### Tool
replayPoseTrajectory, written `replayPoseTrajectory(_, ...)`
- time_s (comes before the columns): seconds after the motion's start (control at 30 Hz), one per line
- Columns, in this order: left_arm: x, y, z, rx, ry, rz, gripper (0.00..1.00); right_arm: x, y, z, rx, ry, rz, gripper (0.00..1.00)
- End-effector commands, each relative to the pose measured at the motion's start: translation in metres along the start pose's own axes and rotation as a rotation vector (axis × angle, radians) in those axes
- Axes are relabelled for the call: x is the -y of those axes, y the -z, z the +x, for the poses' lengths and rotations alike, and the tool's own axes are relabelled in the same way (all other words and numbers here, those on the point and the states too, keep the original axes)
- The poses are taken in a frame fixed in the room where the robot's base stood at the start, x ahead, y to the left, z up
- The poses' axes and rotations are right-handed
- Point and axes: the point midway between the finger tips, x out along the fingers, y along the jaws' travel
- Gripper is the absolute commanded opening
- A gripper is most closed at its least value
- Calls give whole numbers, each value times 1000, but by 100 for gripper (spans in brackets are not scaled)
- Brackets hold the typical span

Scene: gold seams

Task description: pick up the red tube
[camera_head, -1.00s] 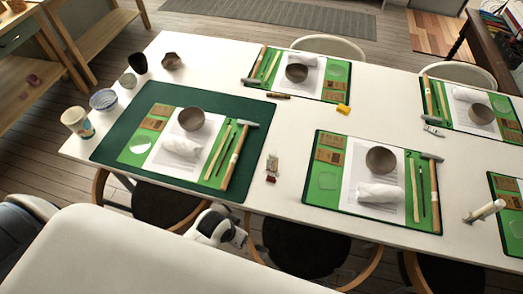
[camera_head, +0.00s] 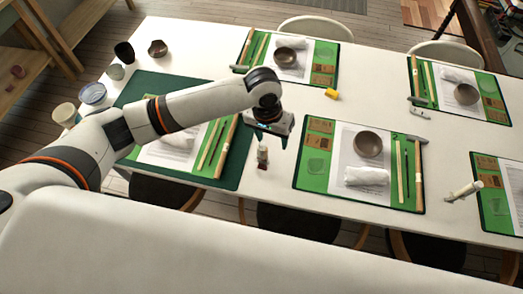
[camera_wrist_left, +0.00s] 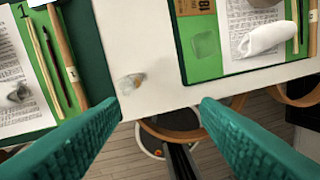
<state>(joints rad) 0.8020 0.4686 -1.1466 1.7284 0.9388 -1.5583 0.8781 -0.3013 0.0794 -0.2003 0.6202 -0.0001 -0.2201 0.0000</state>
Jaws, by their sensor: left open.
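The small tube (camera_head: 262,157) with a pale body and a reddish end lies on the white table, between the left mat and the middle front mat. The left arm partly covers it in the head view. The right gripper is not in view.
The dark green mat (camera_head: 140,90) with paper and tools is left of the tube. The middle front mat (camera_head: 310,176) holds a bowl (camera_head: 368,144) and a white roll (camera_head: 367,176). A yellow block (camera_head: 332,94) lies behind. Chairs stand along the front edge.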

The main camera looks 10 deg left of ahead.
Motion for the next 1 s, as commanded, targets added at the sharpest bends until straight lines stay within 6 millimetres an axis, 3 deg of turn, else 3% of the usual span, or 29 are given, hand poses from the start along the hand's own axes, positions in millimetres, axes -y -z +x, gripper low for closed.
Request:
replayPoseTrajectory(0.1, -23, -11, -20, -27, -76, -66, 57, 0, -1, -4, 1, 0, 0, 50)
replayPoseTrajectory(0.27, -35, -14, -26, -48, -114, -110, 57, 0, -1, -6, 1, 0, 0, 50)
replayPoseTrajectory(0.6, -40, -10, 25, -51, -116, -113, 57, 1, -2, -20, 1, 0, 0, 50)
replayPoseTrajectory(0.87, -40, -9, 46, -49, -115, -111, 57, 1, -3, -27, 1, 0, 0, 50)
replayPoseTrajectory(1.0, -36, -7, 66, -51, -116, -111, 57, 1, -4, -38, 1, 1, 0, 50)
